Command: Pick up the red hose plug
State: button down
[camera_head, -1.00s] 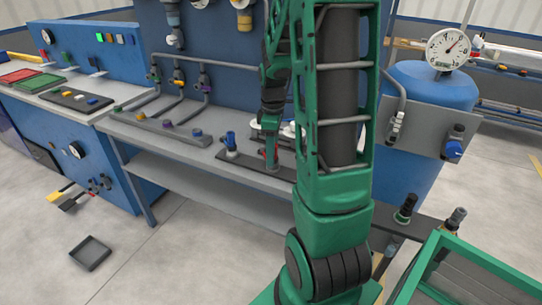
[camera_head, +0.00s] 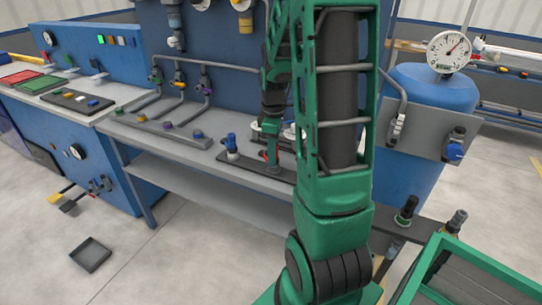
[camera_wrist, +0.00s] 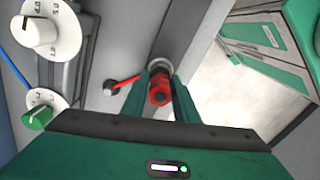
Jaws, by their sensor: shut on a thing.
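The red hose plug (camera_wrist: 159,88) shows in the wrist view between the two green fingers of my gripper (camera_wrist: 160,84). My gripper is shut on it, with one finger on each side. The plug's far end meets a pale ring on a dark grey base strip; I cannot tell whether it is still seated there. In the head view my gripper (camera_head: 272,158) is low over the dark plate on the bench, and the plug is mostly hidden by it.
A red-handled lever (camera_wrist: 124,83) lies just left of the fingers. Two white dials, one with a white knob (camera_wrist: 40,32) and one with a green knob (camera_wrist: 38,117), are at left. A blue plug (camera_head: 231,143) stands on the same plate (camera_head: 245,162).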

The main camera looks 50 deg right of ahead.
jog(key=shift+r, duration=0.5)
notch_tip(320, 180, up, 3)
jog(key=shift+f, duration=0.15)
jog(key=s+a+r, duration=0.1)
jog(key=a+r, duration=0.5)
jog(key=a, duration=0.5)
jog(key=shift+s+a+r, duration=0.3)
jog(key=shift+s+r, duration=0.05)
jog(key=shift+r, duration=0.05)
notch_tip(320, 180, up, 8)
dwell(0.3)
